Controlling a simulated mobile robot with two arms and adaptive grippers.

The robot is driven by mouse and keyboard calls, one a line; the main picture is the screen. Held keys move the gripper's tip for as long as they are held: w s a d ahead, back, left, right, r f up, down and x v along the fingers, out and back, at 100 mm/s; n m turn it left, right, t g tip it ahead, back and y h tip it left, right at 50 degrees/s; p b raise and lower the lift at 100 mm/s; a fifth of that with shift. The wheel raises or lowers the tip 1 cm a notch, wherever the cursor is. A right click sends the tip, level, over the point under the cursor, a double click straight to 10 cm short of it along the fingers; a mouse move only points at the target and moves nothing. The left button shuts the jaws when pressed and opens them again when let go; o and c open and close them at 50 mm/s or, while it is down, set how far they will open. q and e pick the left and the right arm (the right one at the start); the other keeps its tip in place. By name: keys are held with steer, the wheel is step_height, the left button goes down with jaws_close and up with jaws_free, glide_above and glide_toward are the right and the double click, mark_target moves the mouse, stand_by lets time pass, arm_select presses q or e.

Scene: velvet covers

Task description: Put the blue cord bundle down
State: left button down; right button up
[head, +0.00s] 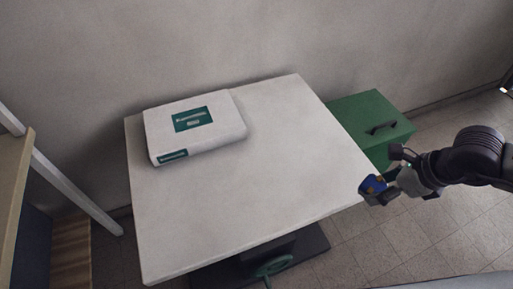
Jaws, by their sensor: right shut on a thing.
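The blue cord bundle (373,185) is small and blue with a yellowish patch. My right gripper (381,189) is shut on it at the right edge of the white table (255,190). The gripper partly hides the bundle. I cannot tell whether the bundle touches the table edge or hangs beside it. My left gripper is not in view.
A white package with green labels (225,129) lies on the table's back left. The rest of the tabletop is bare. A green box with a dark handle (365,109) stands behind the table's right side. A wooden shelf unit (12,180) is at far left.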

steer(key=shift+w+a+f, duration=0.1)
steer(key=shift+w, duration=0.15)
steer(key=p, duration=0.2)
glide_above(331, 178)
steer(key=s+d, duration=0.1)
step_height(331, 178, down, 7)
steer(key=shift+r, duration=0.15)
step_height(331, 178, down, 4)
steer(key=shift+f, duration=0.1)
steer(key=shift+f+b, duration=0.35)
steer(key=shift+f, duration=0.1)
steer(key=o, duration=1)
steer(key=shift+r, duration=0.1)
